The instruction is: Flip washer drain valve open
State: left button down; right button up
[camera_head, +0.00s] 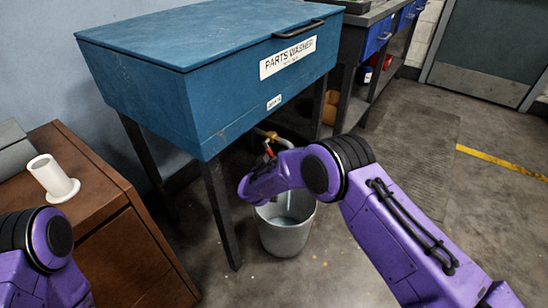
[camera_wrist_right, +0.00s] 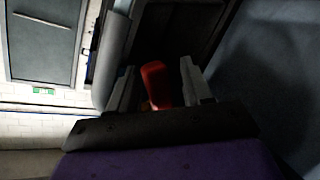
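The blue parts washer (camera_head: 230,60) stands on dark legs. Under it, a brass drain valve (camera_head: 267,134) with a red handle (camera_head: 268,150) shows partly above my right wrist. The red handle (camera_wrist_right: 157,85) also shows in the right wrist view. My right gripper (camera_wrist_right: 157,80) is open, one finger on each side of the handle, with a visible gap on the right side. Contact on the left side is hard to tell. In the head view its fingertips are hidden. Only a link of my left arm shows at the lower left; its gripper is out of view.
A grey bucket (camera_head: 284,238) stands on the floor below the valve, partly behind my right arm. A brown cabinet (camera_head: 100,215) with a white flanged tube (camera_head: 52,178) is at left. A workbench with blue drawers (camera_head: 378,36) is behind. Floor at right is clear.

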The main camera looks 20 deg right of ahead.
jog(key=shift+r, duration=0.1)
jog(key=shift+s+a+r, duration=0.15)
jog(key=shift+s+a, duration=0.15)
jog(key=p+v, duration=0.2)
jog(key=v, duration=0.7)
jog(key=shift+s+p, duration=0.3)
jog(key=shift+s, duration=0.05)
